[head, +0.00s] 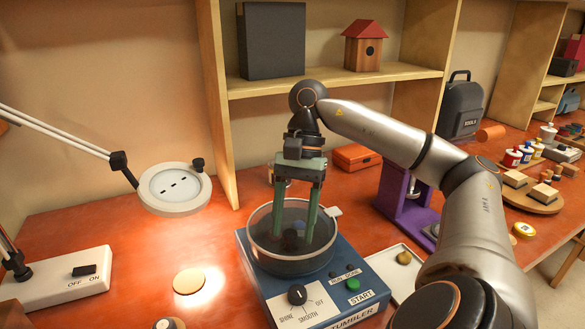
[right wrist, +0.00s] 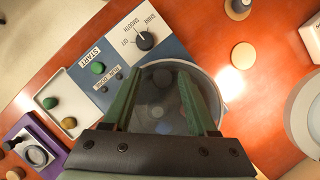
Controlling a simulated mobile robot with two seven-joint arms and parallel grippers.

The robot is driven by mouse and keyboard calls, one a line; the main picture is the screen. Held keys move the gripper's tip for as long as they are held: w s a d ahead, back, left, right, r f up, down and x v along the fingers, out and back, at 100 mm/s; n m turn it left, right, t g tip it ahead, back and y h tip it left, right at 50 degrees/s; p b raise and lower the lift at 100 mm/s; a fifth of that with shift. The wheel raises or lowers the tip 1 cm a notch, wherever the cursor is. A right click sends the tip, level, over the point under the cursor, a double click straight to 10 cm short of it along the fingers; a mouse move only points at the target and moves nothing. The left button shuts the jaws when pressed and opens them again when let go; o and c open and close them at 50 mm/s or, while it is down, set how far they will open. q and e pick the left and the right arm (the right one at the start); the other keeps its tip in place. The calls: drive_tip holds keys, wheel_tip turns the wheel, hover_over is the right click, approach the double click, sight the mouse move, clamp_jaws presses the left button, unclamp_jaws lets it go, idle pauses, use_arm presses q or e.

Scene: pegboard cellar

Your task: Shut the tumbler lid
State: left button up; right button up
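The tumbler (head: 262,262) is a blue box with a dial, a green START button and a round, dark, see-through drum (head: 290,265) on top. A pale tab (head: 334,212) sticks out at the drum's right rim. A clear round cover seems to lie low over the drum, but I cannot tell whether it is fully shut. My right gripper (head: 293,240) points down over the drum, its green fingers apart with nothing between them. The right wrist view shows the drum's round top (right wrist: 163,95) beneath the open fingers. I cannot tell whether the fingertips touch it. My left gripper is out of view.
A magnifier lamp (head: 172,190) and a switch box (head: 60,278) stand left. A tray (head: 398,283) with small stones and a purple stand (head: 402,208) are right of the tumbler. A shelf (head: 340,77) stands behind. Bare orange bench shows at left.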

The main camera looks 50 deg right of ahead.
sight(301, 230)
drive_tip(key=p+v, duration=0.9)
drive_tip(key=v, duration=0.3)
drive_tip(key=shift+r, duration=0.25)
idle(0.9)
